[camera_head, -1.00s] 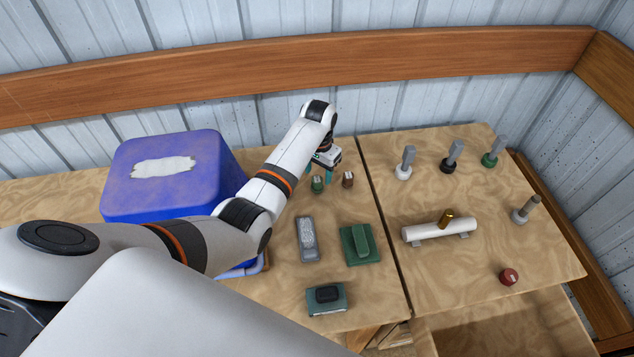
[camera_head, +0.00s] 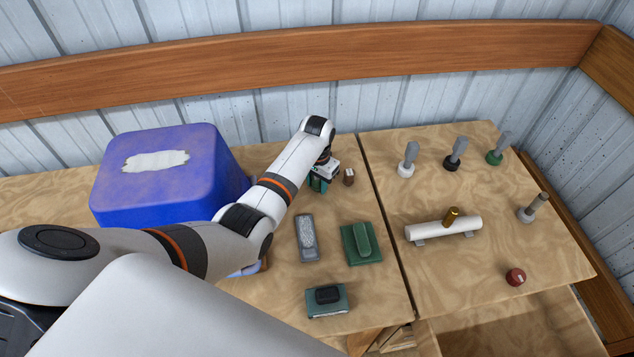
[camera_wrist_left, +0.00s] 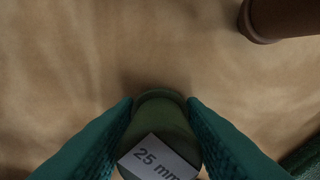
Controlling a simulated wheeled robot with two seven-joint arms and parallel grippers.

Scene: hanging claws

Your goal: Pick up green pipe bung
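The green pipe bung (camera_wrist_left: 163,118) stands on the table with a white "25 mm" label on its end. My left gripper (camera_wrist_left: 160,104) is lowered around it, with one teal finger close on each side. I cannot tell whether the fingers press on it. In the head view my left gripper (camera_head: 319,183) is low over the table beside the brown bung (camera_head: 349,177) and hides most of the green one. The brown bung also shows at the top right of the left wrist view (camera_wrist_left: 285,18). My right gripper is not in view.
A large blue box (camera_head: 165,180) stands left of the arm. A grey block (camera_head: 307,238), a green block (camera_head: 361,243) and a dark green box (camera_head: 327,300) lie nearer. The right table holds a white pipe (camera_head: 443,229), a red bung (camera_head: 515,277) and several handled pieces.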

